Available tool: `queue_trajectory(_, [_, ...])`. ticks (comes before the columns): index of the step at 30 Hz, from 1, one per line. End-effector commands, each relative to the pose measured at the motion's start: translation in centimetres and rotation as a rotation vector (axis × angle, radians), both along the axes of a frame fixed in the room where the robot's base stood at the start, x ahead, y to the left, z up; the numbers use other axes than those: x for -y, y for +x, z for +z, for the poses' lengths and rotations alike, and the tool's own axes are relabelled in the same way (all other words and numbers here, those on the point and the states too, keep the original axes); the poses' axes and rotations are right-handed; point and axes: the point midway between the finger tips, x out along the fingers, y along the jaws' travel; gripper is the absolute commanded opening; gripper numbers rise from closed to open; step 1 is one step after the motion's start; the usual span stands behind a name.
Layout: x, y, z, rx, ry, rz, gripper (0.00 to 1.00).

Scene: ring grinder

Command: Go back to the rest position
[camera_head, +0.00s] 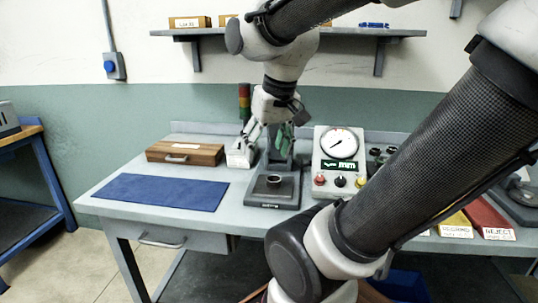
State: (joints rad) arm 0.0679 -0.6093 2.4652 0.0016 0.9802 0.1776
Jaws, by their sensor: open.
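My gripper (268,139) hangs in the upper middle of the view, pointing down, with its fingers apart and nothing visible between them. It is above and in front of the grey bench device (272,200), which has a dark base. A small dark ring (274,181) sits on the base of that device, below my gripper and apart from it. My arm comes in from the right and crosses the view in front of the bench.
The grey workbench (120,214) holds a blue mat (160,192), a wooden box (185,153), a dial gauge panel (339,165), a yellow bin (456,224) and a red REJECT bin (490,218). A wall shelf (215,33) with small boxes is above. The mat is clear.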

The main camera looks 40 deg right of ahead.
Motion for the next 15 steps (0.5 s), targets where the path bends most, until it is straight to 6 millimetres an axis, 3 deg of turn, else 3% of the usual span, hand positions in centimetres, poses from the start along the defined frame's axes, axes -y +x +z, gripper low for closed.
queue_trajectory(3, [-1.1, -2.0, -0.4, 0.048, -0.039, 0.156, 0.67])
queue_trajectory(6, [-1.5, -2.7, -0.6, 0.065, -0.057, 0.220, 0.67])
queue_trajectory(15, [-1.6, -2.9, -0.7, 0.067, -0.062, 0.236, 0.67])
